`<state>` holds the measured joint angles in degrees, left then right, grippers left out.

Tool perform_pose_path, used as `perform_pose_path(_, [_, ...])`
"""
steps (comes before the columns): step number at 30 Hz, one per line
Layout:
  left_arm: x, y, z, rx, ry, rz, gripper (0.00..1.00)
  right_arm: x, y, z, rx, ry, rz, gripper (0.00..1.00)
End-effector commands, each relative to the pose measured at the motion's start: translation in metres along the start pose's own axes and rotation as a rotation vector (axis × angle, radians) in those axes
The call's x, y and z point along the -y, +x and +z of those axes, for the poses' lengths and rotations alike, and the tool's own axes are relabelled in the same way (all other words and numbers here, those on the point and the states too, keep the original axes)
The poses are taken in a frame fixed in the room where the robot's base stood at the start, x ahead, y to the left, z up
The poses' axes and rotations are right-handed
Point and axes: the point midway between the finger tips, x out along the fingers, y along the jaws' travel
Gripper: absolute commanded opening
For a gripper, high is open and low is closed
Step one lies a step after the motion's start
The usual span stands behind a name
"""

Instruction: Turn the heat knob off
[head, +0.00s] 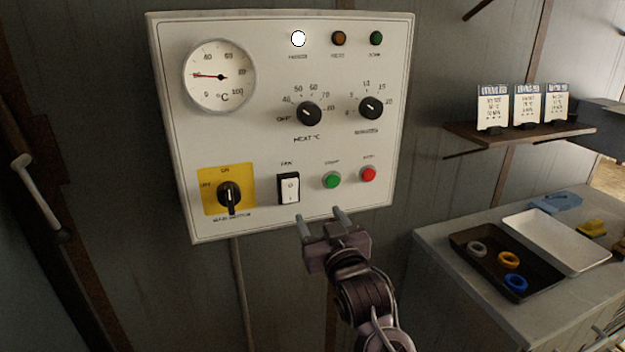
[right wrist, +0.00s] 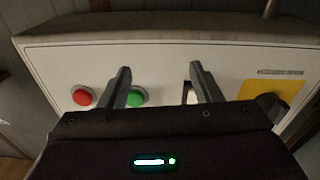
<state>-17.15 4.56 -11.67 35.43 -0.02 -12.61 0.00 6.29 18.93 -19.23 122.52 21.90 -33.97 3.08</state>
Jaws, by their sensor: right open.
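The heat knob (head: 309,114) is a black dial with a white pointer line, in the upper middle of the white control panel (head: 250,150). Its scale runs from OFF at the lower left through 40, 50, 60 and 70 to 80. The pointer line slants toward the upper left or lower right; which end counts I cannot tell. My right gripper (head: 318,219) is open and empty at the panel's lower edge, well below the knob. In the right wrist view its two fingers (right wrist: 162,82) stand apart before the panel's lower part. The heat knob is not seen there. My left gripper is out of view.
Near the heat knob are a timer dial (head: 371,107), a gauge (head: 219,76), a yellow-backed main switch (head: 229,194), a fan rocker (head: 288,188), a green button (head: 331,180) and a red button (head: 368,174). The white lamp (head: 298,39) is lit. A counter (head: 440,262) with trays stands right.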

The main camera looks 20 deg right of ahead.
Motion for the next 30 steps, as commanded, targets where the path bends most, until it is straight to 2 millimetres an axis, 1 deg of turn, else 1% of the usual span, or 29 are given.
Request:
perform_pose_path(1, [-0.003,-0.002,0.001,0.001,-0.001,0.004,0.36,0.000,-0.008,-0.044,-0.087,0.015,-0.004,0.58])
perform_pose_path(3, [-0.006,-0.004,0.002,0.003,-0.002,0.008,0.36,0.000,-0.020,-0.089,-0.182,0.038,-0.007,0.58])
perform_pose_path(6, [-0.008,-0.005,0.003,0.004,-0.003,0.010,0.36,-0.001,-0.037,-0.132,-0.278,0.063,-0.014,0.58])
perform_pose_path(9, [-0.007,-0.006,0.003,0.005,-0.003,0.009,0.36,-0.001,-0.048,-0.156,-0.332,0.077,-0.019,0.58])
perform_pose_path(11, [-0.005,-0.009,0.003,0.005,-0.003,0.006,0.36,-0.001,-0.047,-0.164,-0.346,0.081,-0.020,0.58])
perform_pose_path(14, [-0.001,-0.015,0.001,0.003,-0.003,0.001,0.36,-0.002,-0.037,-0.171,-0.350,0.081,-0.019,0.58])
perform_pose_path(18, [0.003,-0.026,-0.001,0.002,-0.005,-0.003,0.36,-0.002,-0.015,-0.179,-0.348,0.081,-0.018,0.58])
perform_pose_path(24, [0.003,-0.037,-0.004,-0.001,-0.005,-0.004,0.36,-0.001,0.012,-0.187,-0.346,0.081,-0.018,0.58])
perform_pose_path(27, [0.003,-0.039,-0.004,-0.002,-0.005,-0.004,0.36,-0.001,0.019,-0.188,-0.346,0.081,-0.019,0.58])
perform_pose_path(30, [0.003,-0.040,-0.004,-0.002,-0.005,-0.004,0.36,-0.001,0.022,-0.188,-0.347,0.081,-0.020,0.58])
